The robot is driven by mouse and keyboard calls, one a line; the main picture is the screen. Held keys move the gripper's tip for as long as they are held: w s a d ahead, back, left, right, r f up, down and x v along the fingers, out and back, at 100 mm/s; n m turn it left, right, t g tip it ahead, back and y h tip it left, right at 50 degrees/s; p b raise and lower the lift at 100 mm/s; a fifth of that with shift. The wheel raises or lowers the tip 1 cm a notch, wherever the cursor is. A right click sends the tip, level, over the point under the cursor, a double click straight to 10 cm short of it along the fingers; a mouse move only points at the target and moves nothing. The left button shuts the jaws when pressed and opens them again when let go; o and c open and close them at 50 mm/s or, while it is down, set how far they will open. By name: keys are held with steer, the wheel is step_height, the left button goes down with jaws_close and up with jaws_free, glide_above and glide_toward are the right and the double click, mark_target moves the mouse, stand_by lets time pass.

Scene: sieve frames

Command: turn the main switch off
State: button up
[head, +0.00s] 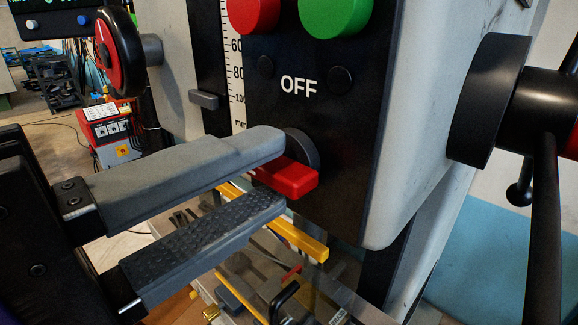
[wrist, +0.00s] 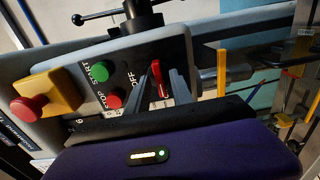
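The main switch is a red handle (head: 287,177) on a round black dial (head: 300,148), set in the black panel (head: 350,195) below the white OFF label (head: 299,86). The handle sticks out roughly sideways in the head view. My gripper (head: 266,173) comes from the left with its two grey fingers apart, one above and one below the handle. In the wrist view the red handle (wrist: 157,78) shows between the fingers of my gripper (wrist: 166,76). I cannot tell whether either finger touches it. The upper finger hides part of the dial.
Above the label are a red button (head: 253,14) and a green button (head: 335,15). A yellow box with a red mushroom button (wrist: 32,106) is on the panel in the wrist view. A black hub with handles (head: 500,100) stands right. A yellow bar (head: 298,240) lies below the fingers.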

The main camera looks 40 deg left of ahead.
jaws_close()
steer(key=shift+f+m+b, duration=0.1)
steer(key=shift+m+b, duration=6.1)
steer(key=shift+m, duration=2.8)
steer(key=shift+o, duration=1.3)
jaws_free()
